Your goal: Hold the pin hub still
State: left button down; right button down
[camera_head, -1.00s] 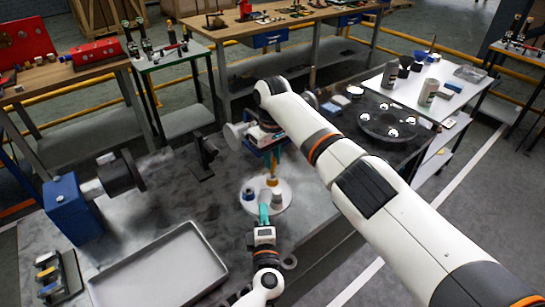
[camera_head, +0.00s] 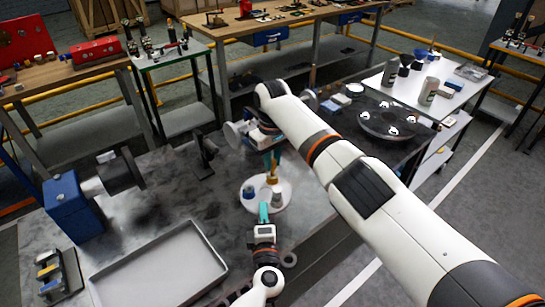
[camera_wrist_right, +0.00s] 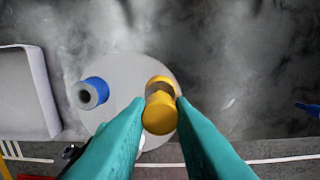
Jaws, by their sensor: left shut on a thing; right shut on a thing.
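The pin hub is a pale round disc (camera_head: 284,205) on the bench front, also in the right wrist view (camera_wrist_right: 122,72). It carries a blue-collared piece (camera_head: 249,191), also in the wrist view (camera_wrist_right: 93,93), and a pale piece (camera_head: 277,198). My left gripper (camera_head: 264,208) has turquoise fingers shut at the disc's near edge; the exact contact is too small to see. My right gripper (camera_wrist_right: 161,101) is shut on a yellow pin (camera_wrist_right: 159,113), upright over the disc, also in the head view (camera_head: 273,178). Whether the pin touches the disc is unclear.
An empty grey tray (camera_head: 160,272) lies left of my left arm. A blue block (camera_head: 72,208) and a dark flange (camera_head: 120,172) stand on the bench's left. A dark stand (camera_head: 204,160) is behind the hub. A dark round plate (camera_head: 388,121) is at the right.

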pick_arm(q)
jog(key=shift+f, duration=0.2)
pick_arm(e)
jog(key=shift+f, duration=0.95)
jog(key=c, duration=1.2)
grip_release()
jog(key=shift+r, duration=0.1)
notch_tip(320, 180, up, 12)
jog(key=shift+f, duration=0.1)
pick_arm(q)
jog(key=c, duration=1.4)
grip_release()
jog(key=shift+r, duration=0.1)
